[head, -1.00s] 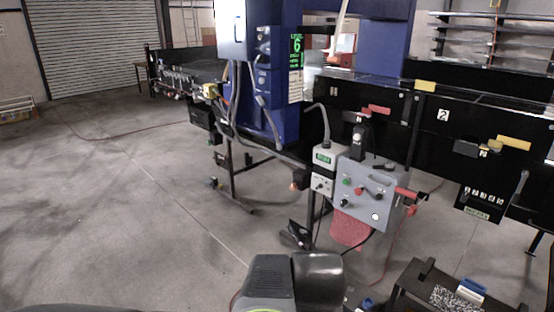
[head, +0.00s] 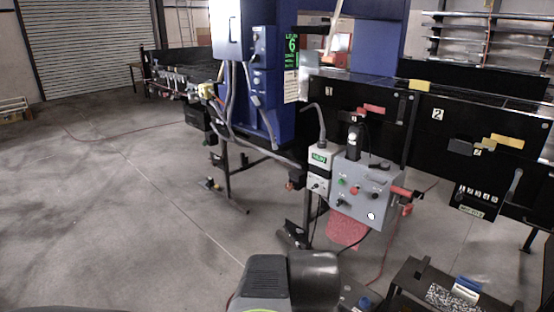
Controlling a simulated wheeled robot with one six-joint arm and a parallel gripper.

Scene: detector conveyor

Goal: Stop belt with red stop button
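A grey control box (head: 352,210) is mounted at the front of the conveyor, right of the middle in the head view. On its face is a small red button (head: 354,190), with a green button (head: 342,181) up and left of it and dark knobs around it. Nothing touches the red button. The conveyor's black side (head: 322,98) runs behind the box to the right. My gripper is not in view; only dark parts of my arm show at the bottom centre, below and left of the box.
A small meter box (head: 320,157) with a green display adjoins the control box on its left. A red-ended lever (head: 400,191) sticks out at its right. A black bench (head: 425,275) stands at lower right. The floor (head: 130,220) at left is clear.

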